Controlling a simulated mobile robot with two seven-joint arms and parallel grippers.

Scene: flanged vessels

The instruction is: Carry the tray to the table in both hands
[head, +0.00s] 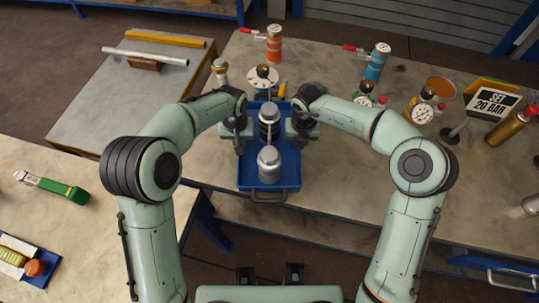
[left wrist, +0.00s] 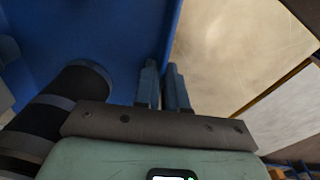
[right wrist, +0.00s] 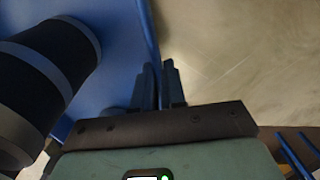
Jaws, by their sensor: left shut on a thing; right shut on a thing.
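The blue tray (head: 257,181) is between my two arms in the head view, over the front edge of the table (head: 335,140). It bears a dark banded vessel (head: 269,113) and a silver-topped vessel (head: 269,160), both upright. My left gripper (head: 241,130) is shut on the tray's left wall, and the wall (left wrist: 166,45) shows between its fingers in the left wrist view. My right gripper (head: 302,128) is shut on the right wall, seen in the right wrist view (right wrist: 150,50). Whether the tray touches the table is hidden.
An orange cylinder (head: 274,43), a blue cylinder (head: 377,61), gauges (head: 423,112) and a "SET 20 BAR" sign (head: 494,98) stand on the table. A grey bench (head: 110,90) is at the left. A nearer bench (head: 60,225) bears a green tool (head: 52,187).

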